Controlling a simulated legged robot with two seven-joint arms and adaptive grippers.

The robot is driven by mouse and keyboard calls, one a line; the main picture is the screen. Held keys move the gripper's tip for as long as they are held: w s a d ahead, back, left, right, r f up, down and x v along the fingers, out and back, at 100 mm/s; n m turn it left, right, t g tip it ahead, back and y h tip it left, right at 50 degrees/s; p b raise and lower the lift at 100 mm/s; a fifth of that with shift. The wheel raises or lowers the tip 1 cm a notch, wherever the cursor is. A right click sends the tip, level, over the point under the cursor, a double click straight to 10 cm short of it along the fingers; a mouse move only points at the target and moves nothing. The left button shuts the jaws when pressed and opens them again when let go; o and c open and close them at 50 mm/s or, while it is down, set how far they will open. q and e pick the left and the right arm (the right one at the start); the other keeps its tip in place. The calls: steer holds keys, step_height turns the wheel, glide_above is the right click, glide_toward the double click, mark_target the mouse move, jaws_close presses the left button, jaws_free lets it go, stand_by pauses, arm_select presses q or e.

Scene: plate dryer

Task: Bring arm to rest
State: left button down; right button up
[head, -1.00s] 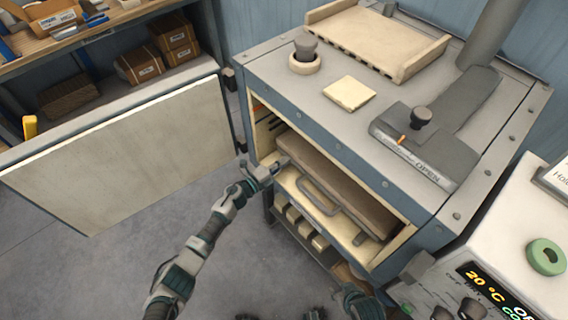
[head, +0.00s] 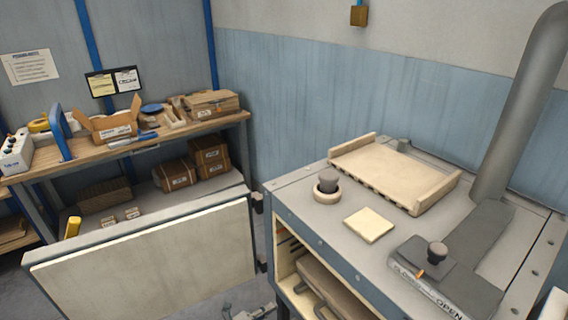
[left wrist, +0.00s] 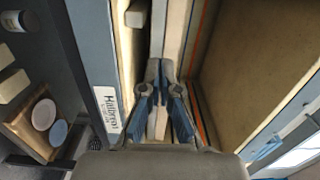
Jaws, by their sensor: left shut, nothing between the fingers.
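My left gripper (head: 266,310) shows at the bottom edge of the head view, just left of the dryer's open front; most of my arm is out of frame. In the left wrist view its fingers (left wrist: 160,72) are together with nothing between them. The plate dryer (head: 345,258) stands at the right, its pale-faced door (head: 150,265) swung open to the left. A tray (head: 335,290) shows partly inside the opening, its lower part cut off by the frame. My right gripper is not in view.
On the dryer top are a wooden rack (head: 395,175), a knob in a ring (head: 327,188), a pale square plate (head: 369,225) and a slider with a black knob (head: 437,252). A bench (head: 185,128) with boxes stands behind the door.

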arm_select(q)
steer(key=s+a+f+n+y+p, duration=0.2)
steer(key=s+a+f+n+y, duration=0.45)
steer(key=f+n, duration=0.3)
steer(key=s+a+f+n+y+p, duration=0.2)
steer(key=s+a+f+n+y, duration=0.45)
steer(key=f+n, duration=0.35)
steer(key=s+a+f+n+g, duration=0.1)
steer(key=s+f+n+g, duration=0.1)
steer(key=s, duration=0.8)
steer(key=s+a+f+n+g+p, duration=0.1)
steer(key=s+f+g, duration=0.3)
steer(key=s, duration=0.6)
steer(key=s+a+f+n+g+y+p, duration=0.1)
steer(key=s+a+f+n+g, duration=0.1)
steer(key=s+f, duration=0.4)
steer(key=s+n+g, duration=0.1)
steer(key=s, duration=0.3)
steer(key=shift+s+f, duration=0.2)
steer(key=shift+s, duration=0.15)
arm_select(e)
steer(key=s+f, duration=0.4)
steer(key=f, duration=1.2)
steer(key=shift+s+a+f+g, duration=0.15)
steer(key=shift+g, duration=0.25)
